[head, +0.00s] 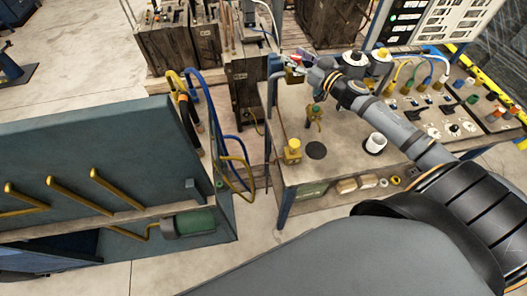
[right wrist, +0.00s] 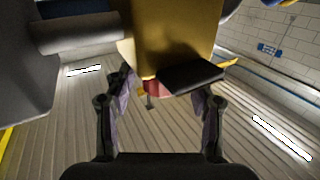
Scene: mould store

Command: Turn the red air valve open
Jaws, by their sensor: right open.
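In the right wrist view a yellow body (right wrist: 172,40) fills the top middle, with a small red part (right wrist: 152,88) under it, apparently the red air valve. A dark flat piece (right wrist: 192,78) lies beside the red part. My right gripper (right wrist: 165,86) is open, its two fingers on either side of the red part; I cannot tell whether they touch it. In the head view my right gripper (head: 289,68) is at the far left corner of the workbench, by a yellow block (head: 294,76), and largely hides the valve. My left gripper is not in view.
A blue-green cabinet (head: 90,140) with yellow pipes stands at left. Blue hoses (head: 212,110) hang between. Dark moulds (head: 175,45) stand behind.

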